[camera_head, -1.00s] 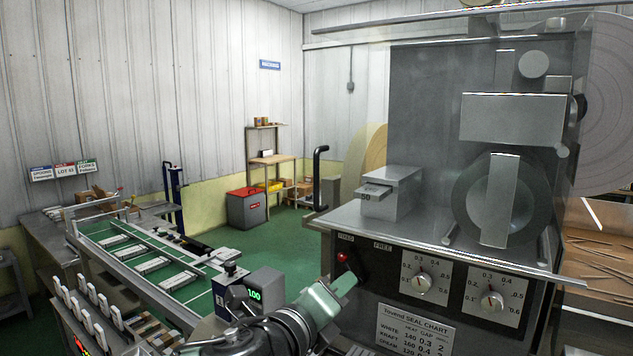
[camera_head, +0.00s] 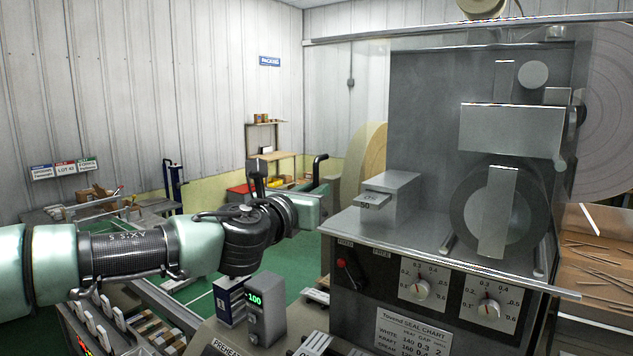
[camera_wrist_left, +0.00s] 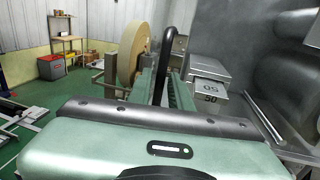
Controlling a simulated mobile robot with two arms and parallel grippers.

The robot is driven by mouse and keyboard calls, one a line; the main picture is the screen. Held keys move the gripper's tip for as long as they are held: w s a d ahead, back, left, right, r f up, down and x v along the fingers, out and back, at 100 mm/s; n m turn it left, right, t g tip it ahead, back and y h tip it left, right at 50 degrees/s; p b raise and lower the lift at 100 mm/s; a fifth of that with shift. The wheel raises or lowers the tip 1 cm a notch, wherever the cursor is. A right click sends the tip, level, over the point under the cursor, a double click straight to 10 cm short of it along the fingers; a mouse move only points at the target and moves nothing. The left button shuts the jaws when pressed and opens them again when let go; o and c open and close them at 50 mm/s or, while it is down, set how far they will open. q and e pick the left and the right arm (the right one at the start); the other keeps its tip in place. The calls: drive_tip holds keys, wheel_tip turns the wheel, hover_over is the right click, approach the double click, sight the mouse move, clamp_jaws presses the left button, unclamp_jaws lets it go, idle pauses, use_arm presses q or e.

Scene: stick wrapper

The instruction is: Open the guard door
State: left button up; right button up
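The guard door (camera_head: 450,28) is a clear panel with a pale top rail, standing across the front of the grey wrapper. Its black bent handle (camera_head: 319,164) is at the door's left side in the head view. My left gripper (camera_head: 312,205) is at the handle's lower part. In the left wrist view the handle (camera_wrist_left: 166,55) rises between the two green fingers of my left gripper (camera_wrist_left: 162,88). I cannot tell whether the fingers press on it or leave a small gap. The handle's lower end is hidden. My right gripper is not in view.
A grey block marked 50 (camera_head: 388,194) sits on the machine shelf, right of the handle. Below are a red-tipped lever (camera_head: 343,265) and two dials (camera_head: 423,289). A paper roll (camera_head: 366,165) stands behind. A small display box (camera_head: 265,308) is below my left arm.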

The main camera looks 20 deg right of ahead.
use_arm(q)
drive_tip(key=shift+w+d, duration=0.4)
drive_tip(key=shift+w, duration=0.05)
clamp_jaws()
idle(1.2)
